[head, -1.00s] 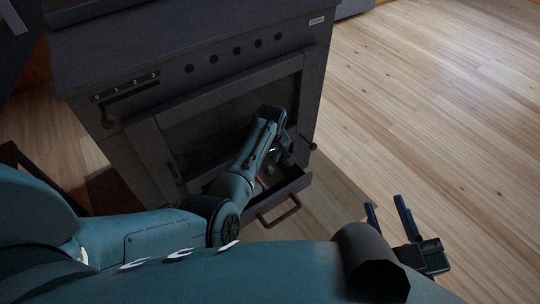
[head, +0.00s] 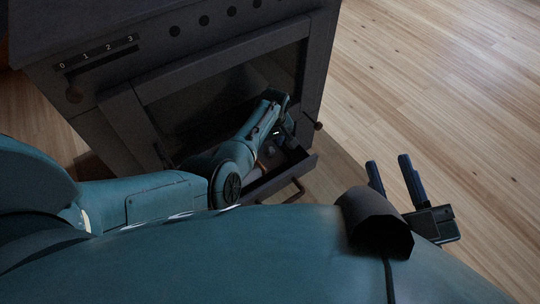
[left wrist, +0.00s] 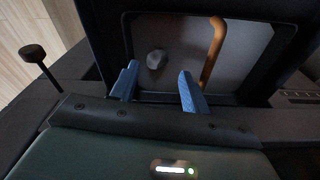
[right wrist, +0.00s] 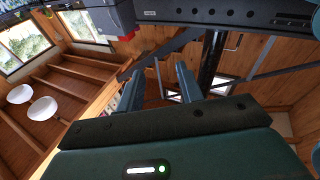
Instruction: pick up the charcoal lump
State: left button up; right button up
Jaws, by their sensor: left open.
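The charcoal lump (left wrist: 156,59) shows in the left wrist view as a small grey lump on the floor of the stove's open drawer (left wrist: 233,73). My left gripper (left wrist: 158,73) is open, its blue fingers pointing into the drawer, with the lump just beyond and between the fingertips, not gripped. My right gripper (head: 388,162) is open and empty over the floor at the right, away from the stove.
The dark stove (head: 115,82) stands behind the drawer, with knobs along its front. A copper-coloured curved bar (left wrist: 214,52) lies right of the lump in the left wrist view. The wooden floor (head: 440,80) at the right is clear.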

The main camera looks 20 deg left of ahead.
aim_at(270, 150)
pick_arm(q)
jog(key=f, duration=0.1)
jog(key=f+b, duration=0.2)
jog(key=shift+w+a, duration=0.1)
jog(key=shift+w, duration=0.15)
jog(key=shift+w+f+b, duration=0.15)
jog(key=shift+f+b, duration=0.6)
jog(key=shift+b, duration=0.1)
jog(key=shift+a+f, duration=0.1)
jog(key=shift+f, duration=0.1)
pick_arm(e)
jog(key=shift+w+r+n+t+y, duration=0.25)
jog(key=shift+r+n+t+y, duration=0.2)
jog(key=shift+r, duration=0.2)
jog(key=shift+w+r+n+t+y, duration=0.25)
jog(key=shift+r+t+y, duration=0.1)
jog(key=shift+r+y, duration=0.25)
pick_arm(q)
jog(key=shift+c, duration=0.6)
jog(key=c, duration=0.7)
